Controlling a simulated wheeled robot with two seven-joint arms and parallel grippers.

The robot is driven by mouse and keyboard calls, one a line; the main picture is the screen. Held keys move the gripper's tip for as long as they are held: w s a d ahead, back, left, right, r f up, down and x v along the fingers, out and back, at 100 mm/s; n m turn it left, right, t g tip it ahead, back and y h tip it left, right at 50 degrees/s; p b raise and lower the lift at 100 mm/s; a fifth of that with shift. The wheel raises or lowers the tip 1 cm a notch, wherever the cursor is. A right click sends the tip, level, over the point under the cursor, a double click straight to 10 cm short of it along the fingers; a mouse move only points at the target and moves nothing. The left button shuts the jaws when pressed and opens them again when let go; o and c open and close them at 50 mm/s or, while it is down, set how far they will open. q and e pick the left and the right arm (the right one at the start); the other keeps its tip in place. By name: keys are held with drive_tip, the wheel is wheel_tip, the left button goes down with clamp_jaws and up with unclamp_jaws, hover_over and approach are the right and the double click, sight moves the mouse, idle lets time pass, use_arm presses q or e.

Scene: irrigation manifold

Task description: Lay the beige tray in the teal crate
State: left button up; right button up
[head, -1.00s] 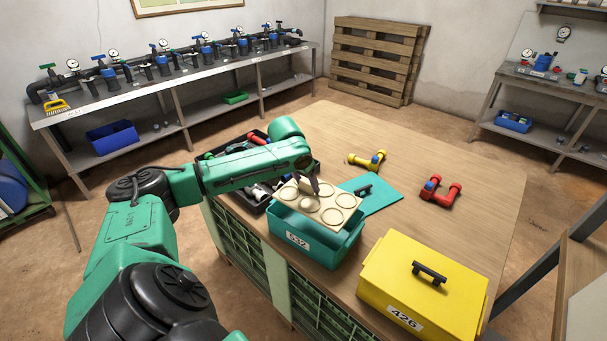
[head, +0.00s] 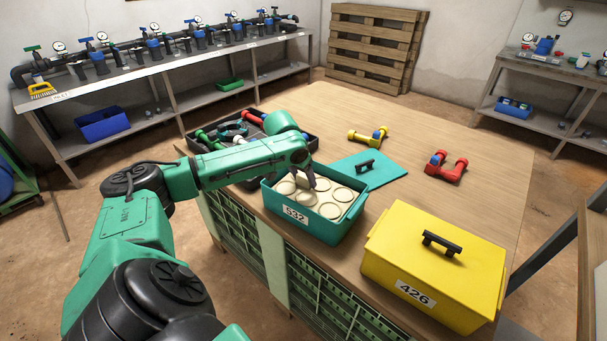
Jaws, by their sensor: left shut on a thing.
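The beige tray (head: 329,210) with several round recesses sits inside the teal crate (head: 324,231), below its rim and roughly level. The crate is labelled 532 and stands open near the table's front edge. My left gripper (head: 309,183) reaches down into the crate from above and is shut on the tray near its back left part. The fingertips are small and dark, and the arm hides part of the crate's left side. Whether the tray rests on the crate's floor cannot be seen. My right gripper does not show.
The teal lid (head: 368,170) lies flat behind the crate. A closed yellow box (head: 433,265) labelled 426 stands to the right. A black bin of fittings (head: 207,138) is behind my left arm.

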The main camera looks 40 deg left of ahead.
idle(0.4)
use_arm(q)
drive_tip(key=o, duration=1.5)
drive_tip(key=shift+o, duration=0.3)
wheel_tip(320, 180, up, 11)
drive_tip(key=p, duration=1.3)
